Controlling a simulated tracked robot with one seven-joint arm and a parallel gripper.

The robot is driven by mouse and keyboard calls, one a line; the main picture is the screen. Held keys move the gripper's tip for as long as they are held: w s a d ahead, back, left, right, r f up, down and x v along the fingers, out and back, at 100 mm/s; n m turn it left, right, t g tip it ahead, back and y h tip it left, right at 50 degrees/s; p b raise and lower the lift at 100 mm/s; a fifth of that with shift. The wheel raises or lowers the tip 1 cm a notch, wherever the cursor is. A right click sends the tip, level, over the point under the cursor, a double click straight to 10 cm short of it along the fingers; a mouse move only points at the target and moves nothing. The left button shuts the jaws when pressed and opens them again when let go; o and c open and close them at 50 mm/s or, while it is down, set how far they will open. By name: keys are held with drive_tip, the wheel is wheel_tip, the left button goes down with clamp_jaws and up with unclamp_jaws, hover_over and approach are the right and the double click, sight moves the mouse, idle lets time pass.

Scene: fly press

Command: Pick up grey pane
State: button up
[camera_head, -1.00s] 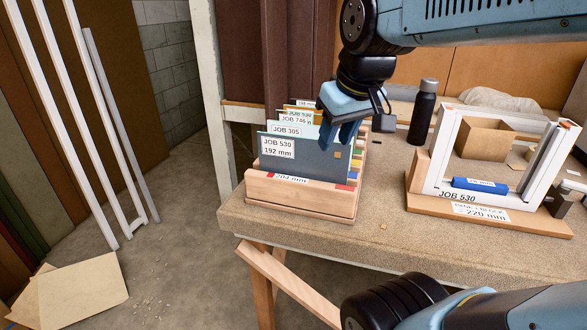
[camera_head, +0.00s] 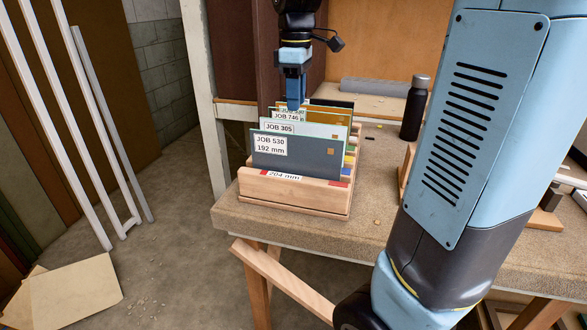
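The grey pane (camera_head: 318,160) stands upright in the front of a wooden rack (camera_head: 300,195). Its white label reads JOB 530, 192 mm, and a small tan square is near its right edge. A pale pane marked JOB 305 (camera_head: 325,131) and an amber pane marked JOB 746 (camera_head: 328,118) stand behind it. My gripper (camera_head: 294,107) points down over the rack, above and seemingly behind the grey pane. Its blue fingers are seen edge-on, so the gap between them is hidden. No pane is seen lifted.
A dark bottle (camera_head: 413,112) stands on the bench (camera_head: 385,185), right of the rack. My large arm link covers most of the right side, hiding most of the white frame there.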

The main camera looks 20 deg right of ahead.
sight(295, 142)
wheel_tip(295, 142, down, 7)
drive_tip(key=shift+w+f, duration=0.2)
drive_tip(key=shift+f, duration=2.45)
drive_tip(key=shift+c, duration=0.4)
clamp_jaws()
